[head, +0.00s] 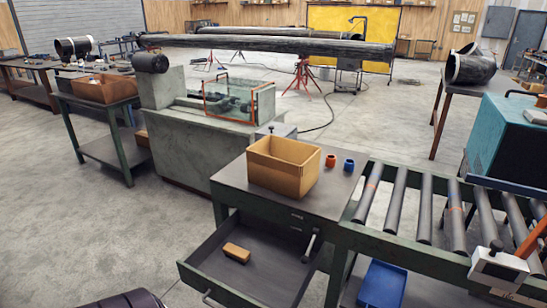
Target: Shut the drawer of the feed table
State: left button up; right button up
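The feed table (235,186) is a dark-topped green metal table in the lower middle of the head view. Its drawer (212,246) is pulled far out toward the lower left. A bar handle (208,299) shows on the drawer's front, near the bottom edge of the picture. A small orange-brown block (237,252) lies inside the drawer on its dark floor. Neither of my grippers is in view, so nothing is seen touching the drawer or its handle.
A tan open bin (284,167) and small red (330,160) and blue (349,165) pieces stand on the table. A roller conveyor (424,210) adjoins its right side, with a blue tray (382,285) below.

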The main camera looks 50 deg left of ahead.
aim_at(275, 275)
jog(key=u, duration=1.95)
jog(key=i+j+z, duration=0.05)
